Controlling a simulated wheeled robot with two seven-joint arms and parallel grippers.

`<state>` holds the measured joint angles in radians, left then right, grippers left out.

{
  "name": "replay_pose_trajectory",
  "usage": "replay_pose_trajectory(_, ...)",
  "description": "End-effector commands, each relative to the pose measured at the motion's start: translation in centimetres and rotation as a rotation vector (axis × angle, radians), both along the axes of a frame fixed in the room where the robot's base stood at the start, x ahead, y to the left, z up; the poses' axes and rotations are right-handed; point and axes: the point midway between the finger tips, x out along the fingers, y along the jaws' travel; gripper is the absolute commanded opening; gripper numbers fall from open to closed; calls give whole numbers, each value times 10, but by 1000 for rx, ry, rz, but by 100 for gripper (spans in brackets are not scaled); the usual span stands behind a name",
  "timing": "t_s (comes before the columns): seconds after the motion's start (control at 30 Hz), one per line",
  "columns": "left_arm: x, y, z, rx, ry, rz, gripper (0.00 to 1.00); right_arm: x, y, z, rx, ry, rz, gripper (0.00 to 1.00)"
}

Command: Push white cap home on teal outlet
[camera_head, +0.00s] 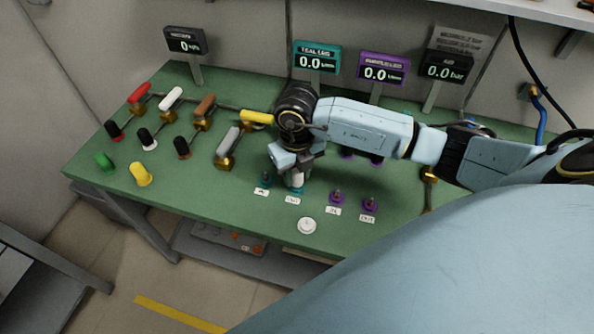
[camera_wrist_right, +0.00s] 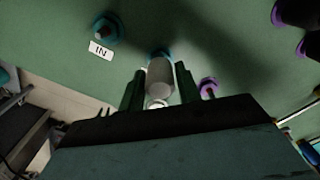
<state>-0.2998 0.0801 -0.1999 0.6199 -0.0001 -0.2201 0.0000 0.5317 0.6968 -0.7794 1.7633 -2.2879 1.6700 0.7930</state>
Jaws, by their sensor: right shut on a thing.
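My right gripper (camera_head: 296,174) points down at the teal ports on the green bench. It is shut on the white cap (camera_head: 297,180), which also shows between the two dark fingers in the wrist view (camera_wrist_right: 159,78). The cap stands at the teal outlet (camera_head: 291,190), and a teal edge of the outlet (camera_wrist_right: 160,53) shows just past the cap. The cap hides most of the outlet, so I cannot tell how deep it sits. The teal inlet (camera_head: 265,180) is left of it, bare; its IN label (camera_wrist_right: 101,50) shows beside it. My left gripper is out of view.
Two purple ports (camera_head: 337,196) (camera_head: 370,204) stand to the right. A white round disc (camera_head: 307,226) lies near the front edge. Several coloured-handle valves (camera_head: 228,142) and a yellow cap (camera_head: 141,174) are at left. Displays (camera_head: 316,60) line the back.

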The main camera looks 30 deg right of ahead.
Motion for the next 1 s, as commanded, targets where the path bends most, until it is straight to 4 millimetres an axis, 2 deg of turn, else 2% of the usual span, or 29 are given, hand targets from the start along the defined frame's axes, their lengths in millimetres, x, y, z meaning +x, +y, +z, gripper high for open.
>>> replay_pose_trajectory(0.63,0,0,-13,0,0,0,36,0,0,-18,-1,2,0,11)
replay_pose_trajectory(0.67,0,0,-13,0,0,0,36,0,0,-18,-1,1,0,35)
replay_pose_trajectory(0.8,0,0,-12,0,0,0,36,0,0,-17,-1,1,0,53)
replay_pose_trajectory(0.87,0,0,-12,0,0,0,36,0,0,-16,-1,1,0,59)
replay_pose_trajectory(1.0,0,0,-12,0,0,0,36,0,0,-16,0,0,0,59)
